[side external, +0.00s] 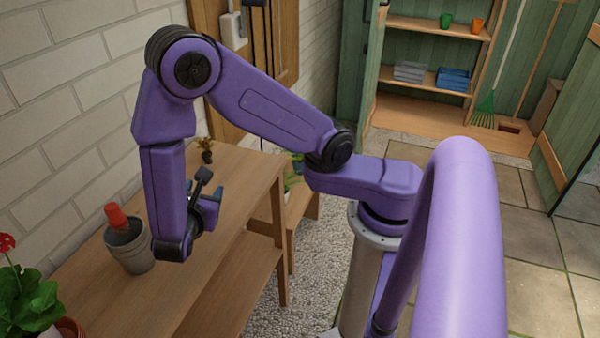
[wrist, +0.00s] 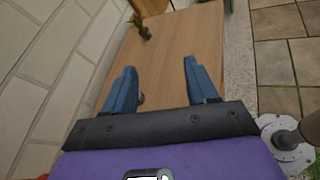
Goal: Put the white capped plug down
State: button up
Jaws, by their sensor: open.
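My gripper (wrist: 159,68) is open in the wrist view, its two blue fingers apart with bare wooden bench top (wrist: 165,60) between them. In the side external view my gripper (side external: 212,198) hangs over the bench, partly hidden by my arm. I cannot make out a white capped plug in either view. A small dark thing (wrist: 141,98) shows beside the left finger in the wrist view, mostly hidden; I cannot tell what it is.
A grey pot (side external: 131,252) with a red-orange thing (side external: 115,217) in it stands on the bench left of my gripper. A red-flowered plant (side external: 25,300) is at the near left. A small plant (side external: 206,147) stands at the far end. A brick wall borders the bench.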

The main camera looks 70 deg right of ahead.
jog(key=s+d+r+m+g+y, duration=0.2)
jog(key=s+y, duration=0.4)
jog(key=s, duration=0.4)
jog(key=s+d+r+m+g+y, duration=0.1)
jog(key=s+r+m+g+y, duration=0.2)
jog(key=s, duration=0.7)
notch_tip(320, 180, up, 3)
jog(key=m+y, duration=0.2)
jog(key=y, duration=0.2)
jog(key=shift+s+d, duration=0.25)
jog(key=shift+d, duration=0.15)
